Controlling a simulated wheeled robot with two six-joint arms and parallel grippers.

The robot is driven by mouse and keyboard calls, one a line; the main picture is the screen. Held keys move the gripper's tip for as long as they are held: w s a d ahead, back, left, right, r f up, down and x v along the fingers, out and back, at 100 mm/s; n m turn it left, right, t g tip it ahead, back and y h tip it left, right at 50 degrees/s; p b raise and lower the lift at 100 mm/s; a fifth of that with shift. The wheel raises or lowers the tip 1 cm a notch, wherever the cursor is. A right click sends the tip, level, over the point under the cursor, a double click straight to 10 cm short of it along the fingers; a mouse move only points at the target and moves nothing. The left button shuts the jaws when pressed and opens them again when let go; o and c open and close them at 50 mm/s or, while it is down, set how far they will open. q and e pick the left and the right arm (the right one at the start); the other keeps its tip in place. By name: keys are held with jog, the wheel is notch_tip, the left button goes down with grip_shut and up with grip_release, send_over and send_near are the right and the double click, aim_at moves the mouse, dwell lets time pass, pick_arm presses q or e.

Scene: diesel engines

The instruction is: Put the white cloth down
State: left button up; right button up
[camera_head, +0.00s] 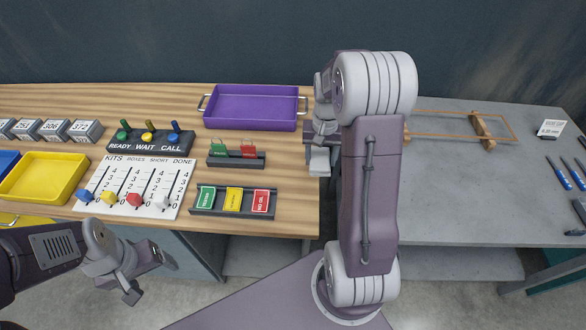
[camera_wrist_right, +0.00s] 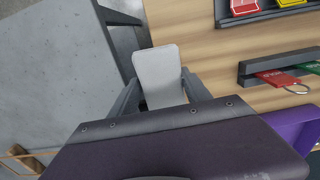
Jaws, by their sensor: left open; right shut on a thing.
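The white cloth (camera_wrist_right: 160,75) shows in the right wrist view as a small, flat, pale grey-white piece with rounded corners. My right gripper (camera_wrist_right: 160,95) is shut on it, a finger at each side. In the head view the cloth (camera_head: 319,160) hangs below my right gripper (camera_head: 322,142), by the right edge of the wooden table (camera_head: 300,218). I cannot tell whether it touches the table. My left gripper (camera_head: 152,279) is open and empty, in front of the wooden table's front edge.
A purple tray (camera_head: 252,107) and dark card holders (camera_head: 232,212) stand left of my right gripper. A counter board (camera_head: 135,181) and yellow tray (camera_head: 44,178) lie further left. A grey table (camera_head: 450,220) adjoins on the right, with an orange frame (camera_head: 487,130) and much bare surface.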

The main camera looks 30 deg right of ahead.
jog(key=p, duration=0.1)
send_over(295, 170)
notch_tip(295, 170, down, 6)
jog(key=shift+w+r, duration=0.1)
jog(key=shift+r, duration=0.1)
jog(key=shift+a+f, duration=0.1)
jog(key=shift+f, duration=0.15)
jog(key=f, duration=0.3)
jog(key=shift+s, duration=0.2)
jog(key=shift+w+f, duration=0.2)
jog(key=shift+f, duration=0.05)
jog(key=shift+s+f, duration=0.15)
jog(key=o, duration=1.2)
